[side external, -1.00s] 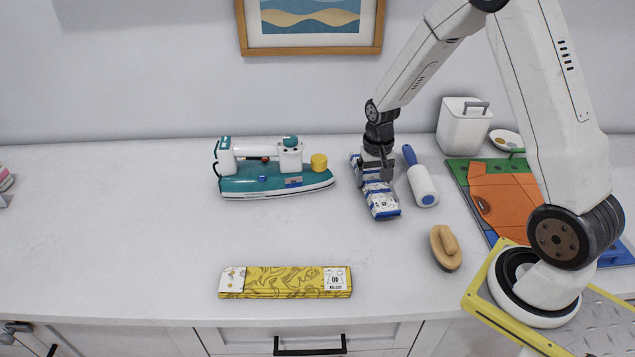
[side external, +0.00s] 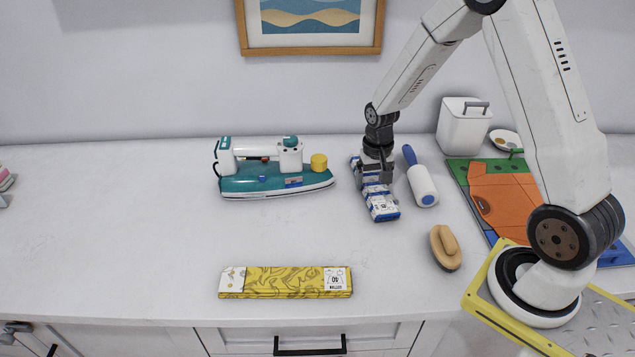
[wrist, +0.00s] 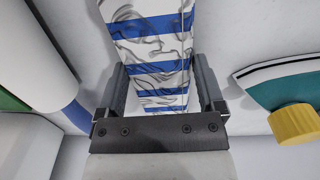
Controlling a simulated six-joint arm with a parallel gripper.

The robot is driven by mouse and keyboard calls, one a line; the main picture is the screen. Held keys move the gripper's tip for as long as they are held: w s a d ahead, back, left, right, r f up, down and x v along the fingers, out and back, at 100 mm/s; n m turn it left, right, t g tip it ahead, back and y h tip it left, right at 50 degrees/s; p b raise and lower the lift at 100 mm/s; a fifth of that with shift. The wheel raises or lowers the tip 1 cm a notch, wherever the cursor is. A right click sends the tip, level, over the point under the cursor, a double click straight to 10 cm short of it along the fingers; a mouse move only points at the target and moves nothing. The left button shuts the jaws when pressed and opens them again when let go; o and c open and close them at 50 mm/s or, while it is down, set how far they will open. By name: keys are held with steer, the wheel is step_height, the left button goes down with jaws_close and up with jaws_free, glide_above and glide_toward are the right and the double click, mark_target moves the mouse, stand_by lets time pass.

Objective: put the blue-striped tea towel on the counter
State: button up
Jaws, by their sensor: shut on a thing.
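The blue-striped tea towel (side external: 381,204) is a narrow folded strip, white with blue bands, lying on the white counter (side external: 110,235) between the iron and the lint roller. My gripper (side external: 375,174) is low over the towel's back half, pointing down. In the wrist view the towel (wrist: 155,45) runs between the two fingers of my gripper (wrist: 160,95), and they are shut on its sides. Part of the towel is hidden behind the fingers in the side view. I cannot tell whether it is slightly off the counter.
A teal iron (side external: 270,178) stands left of the towel. A blue-handled lint roller (side external: 421,182) is close on its right, with a wooden brush (side external: 445,248) in front. A yellow folded cloth (side external: 290,283) lies at the front. A white canister (side external: 463,126) stands back right.

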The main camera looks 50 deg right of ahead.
steer(key=shift+f, duration=0.45)
stand_by(0.3)
steer(key=o, duration=1)
steer(key=shift+r, duration=0.1)
steer(key=shift+r, duration=3.8)
steer(key=shift+a, duration=0.15)
steer(key=shift+s+a+r, duration=0.1)
steer(key=shift+a+r, duration=0.05)
steer(key=shift+a, duration=0.1)
steer(key=s+a+n+t, duration=0.1)
steer(key=s+a+n, duration=0.1)
steer(key=s+a, duration=0.1)
steer(key=s+a+r+n, duration=0.1)
steer(key=s+a+n, duration=0.2)
steer(key=a, duration=0.2)
steer(key=s+a+n+t, duration=0.1)
steer(key=s+a+n, duration=0.1)
steer(key=s+a, duration=0.2)
steer(key=shift+r+t, duration=0.25)
steer(key=shift+t, duration=0.05)
